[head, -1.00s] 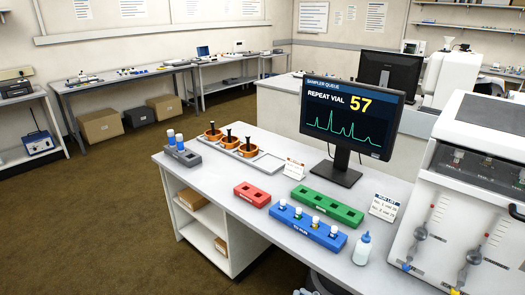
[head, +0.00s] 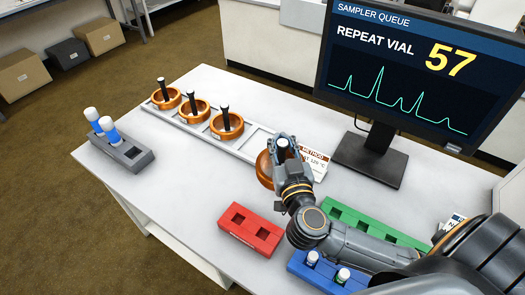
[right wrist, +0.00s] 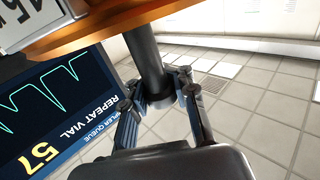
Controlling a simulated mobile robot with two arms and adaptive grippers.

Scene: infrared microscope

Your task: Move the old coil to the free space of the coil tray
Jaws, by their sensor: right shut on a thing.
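My right gripper (head: 283,147) is shut on the black post (right wrist: 148,60) of a copper-orange coil. This old coil (head: 264,169) shows beside my gripper in the head view, partly hidden by it. In the right wrist view the coil (right wrist: 110,32) is a broad orange band at the top. I cannot tell the held coil's height above the table. My left gripper is not in view.
The monitor (head: 373,150) stands right of my gripper. A red rack (head: 251,230), green rack (head: 345,215) and blue rack (head: 303,276) lie nearer. A grey holder (head: 130,154) with blue-and-white vials stands at left.

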